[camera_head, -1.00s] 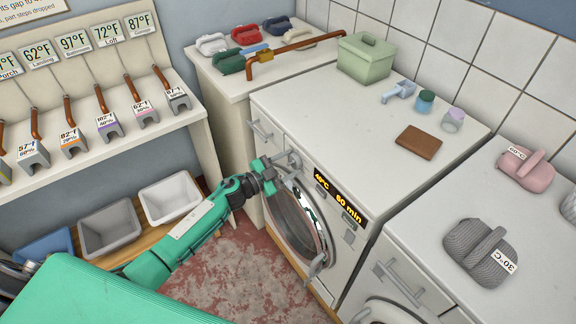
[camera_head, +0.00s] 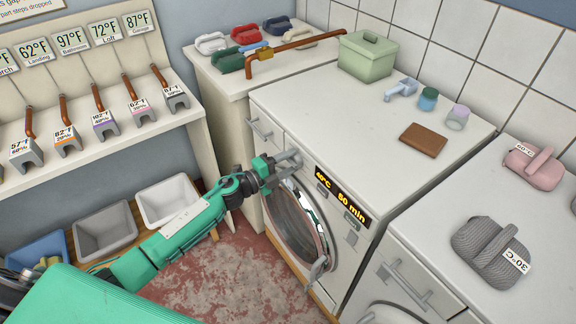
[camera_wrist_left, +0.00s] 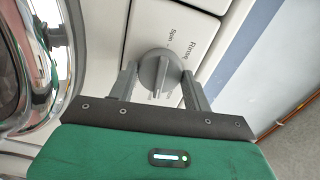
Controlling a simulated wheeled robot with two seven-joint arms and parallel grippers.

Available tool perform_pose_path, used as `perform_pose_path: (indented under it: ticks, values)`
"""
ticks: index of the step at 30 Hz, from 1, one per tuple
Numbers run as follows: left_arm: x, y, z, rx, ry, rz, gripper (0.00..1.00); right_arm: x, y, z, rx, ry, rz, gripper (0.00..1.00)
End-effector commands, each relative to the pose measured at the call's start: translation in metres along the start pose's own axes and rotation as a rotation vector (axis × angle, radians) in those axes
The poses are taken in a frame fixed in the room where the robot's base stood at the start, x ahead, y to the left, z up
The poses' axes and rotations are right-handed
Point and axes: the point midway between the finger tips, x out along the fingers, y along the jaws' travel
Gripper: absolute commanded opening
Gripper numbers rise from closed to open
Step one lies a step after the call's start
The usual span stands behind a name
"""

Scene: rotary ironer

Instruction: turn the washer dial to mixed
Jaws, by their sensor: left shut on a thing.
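The washer (camera_head: 330,140) is white with a round glass door (camera_head: 300,222) and a lit display (camera_head: 341,196) showing 40°C and a time in minutes. Its grey dial (camera_wrist_left: 158,70) is in the left wrist view, with the words Spin and Rinse printed beside it. My left gripper (camera_head: 282,168) is at the upper left of the washer's front and is shut on the dial, one finger on each side. In the head view the gripper mostly hides the dial. The mixed mark cannot be made out. My right gripper is not in view.
A green box (camera_head: 367,57), a brown wallet-like block (camera_head: 423,139) and small cups stand on the washer top. A second machine (camera_head: 440,240) with grey and pink bundles is at the right. Bins (camera_head: 168,199) stand on a low bench at the left.

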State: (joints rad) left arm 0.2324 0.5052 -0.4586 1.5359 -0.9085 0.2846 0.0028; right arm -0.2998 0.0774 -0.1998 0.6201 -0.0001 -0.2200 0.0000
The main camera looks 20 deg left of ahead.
Motion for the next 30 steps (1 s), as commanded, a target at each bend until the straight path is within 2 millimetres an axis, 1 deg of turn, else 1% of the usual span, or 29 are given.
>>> perform_pose_path:
  ticks: [1,9,24,25,27,28,30]
  values:
    - [-0.0004,0.0025,0.0001,0.023,0.000,0.002,0.27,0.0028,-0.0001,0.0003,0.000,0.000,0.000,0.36]
    - [-0.0004,0.0021,-0.0003,0.102,0.001,0.002,0.27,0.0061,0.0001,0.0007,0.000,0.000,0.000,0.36]
    - [-0.0004,0.0019,-0.0005,0.117,0.001,0.003,0.27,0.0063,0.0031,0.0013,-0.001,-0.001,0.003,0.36]
    - [-0.0005,0.0019,-0.0005,0.117,0.001,0.003,0.54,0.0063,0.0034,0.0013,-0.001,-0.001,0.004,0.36]
    - [-0.0004,0.0017,-0.0004,0.117,0.001,0.002,0.67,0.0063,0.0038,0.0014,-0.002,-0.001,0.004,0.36]
    - [-0.0004,0.0016,-0.0004,0.117,0.001,0.002,0.71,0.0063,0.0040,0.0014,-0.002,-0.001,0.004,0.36]
    - [-0.0003,0.0013,-0.0003,0.117,0.001,0.002,0.71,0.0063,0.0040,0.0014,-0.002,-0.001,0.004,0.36]
